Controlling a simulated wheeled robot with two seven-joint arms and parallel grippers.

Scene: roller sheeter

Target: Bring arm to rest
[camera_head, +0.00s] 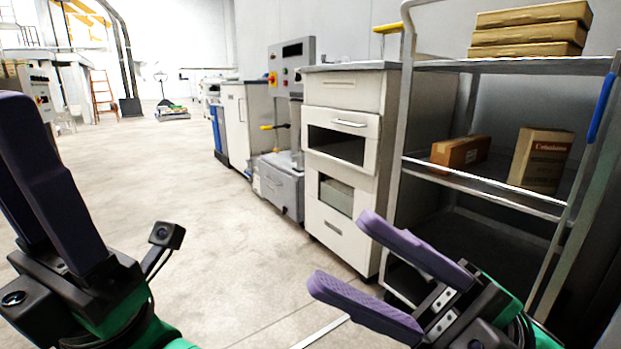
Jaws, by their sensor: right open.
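My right gripper (344,252) is at the lower right, with its two purple fingers spread apart and pointing left. The gap between the fingers is empty, with floor visible through it. It appears in front of the lower part of a white drawer cabinet and the lower part of a metal rack. My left gripper (20,150) is at the left edge, with its purple fingers pointing up. One finger overlaps the other and part is cut off by the frame, so I cannot tell its opening. I see nothing held in its visible part.
The metal rack (480,180) at right holds cardboard boxes (530,30) on top and two more (541,160) on the middle shelf. The white cabinet (341,215) and a grey machine (283,185) stand left of it. The concrete floor (190,215) in the middle is clear.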

